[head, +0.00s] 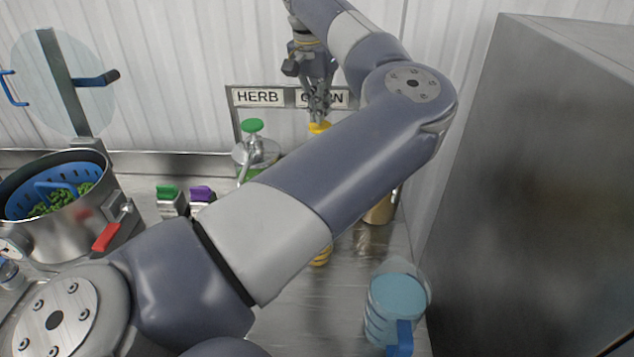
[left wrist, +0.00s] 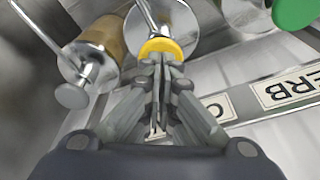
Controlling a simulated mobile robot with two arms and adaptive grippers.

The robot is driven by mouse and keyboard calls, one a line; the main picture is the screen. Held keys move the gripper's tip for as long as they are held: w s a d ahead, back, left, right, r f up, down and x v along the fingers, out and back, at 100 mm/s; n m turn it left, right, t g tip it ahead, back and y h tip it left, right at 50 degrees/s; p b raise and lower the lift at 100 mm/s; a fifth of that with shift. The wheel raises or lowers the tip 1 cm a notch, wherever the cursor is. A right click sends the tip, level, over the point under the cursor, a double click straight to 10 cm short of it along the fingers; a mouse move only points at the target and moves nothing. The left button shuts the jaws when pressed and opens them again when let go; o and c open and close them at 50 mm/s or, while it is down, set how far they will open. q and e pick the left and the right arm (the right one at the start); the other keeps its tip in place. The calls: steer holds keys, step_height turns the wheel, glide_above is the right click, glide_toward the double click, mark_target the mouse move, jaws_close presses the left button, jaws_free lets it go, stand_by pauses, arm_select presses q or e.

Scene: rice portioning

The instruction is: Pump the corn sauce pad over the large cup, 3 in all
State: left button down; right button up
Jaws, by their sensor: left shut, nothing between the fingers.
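The yellow corn sauce pad (head: 320,128) stands below the partly covered CORN label (head: 306,97). My left gripper (head: 318,115) points down just above the pad, fingers together and empty. In the left wrist view the fingertips (left wrist: 160,65) overlap the near edge of the yellow pad (left wrist: 160,46); I cannot tell whether they touch it. My left arm hides most of the corn dispenser. A small yellow-banded piece (head: 320,256) shows below the arm; I cannot tell whether it belongs to the large cup. My right gripper is out of view.
The herb dispenser's green pad (head: 252,126) is left of the corn pad. A tan dispenser (head: 378,211) is to the right. A blue-handled jug (head: 397,296) stands front right beside a tall steel cabinet (head: 540,190). A pot (head: 75,232) with a blue strainer is at left.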

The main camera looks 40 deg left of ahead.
mark_target(320, 125)
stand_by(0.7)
arm_select(q)
steer(key=shift+f+b, duration=1.2)
steer(key=shift+f, duration=0.7)
steer(key=shift+r+p, duration=1.4)
steer(key=shift+r, duration=0.5)
steer(key=shift+r, duration=0.1)
step_height(320, 125, up, 6)
steer(key=p, duration=0.4)
steer(key=shift+p, duration=0.4)
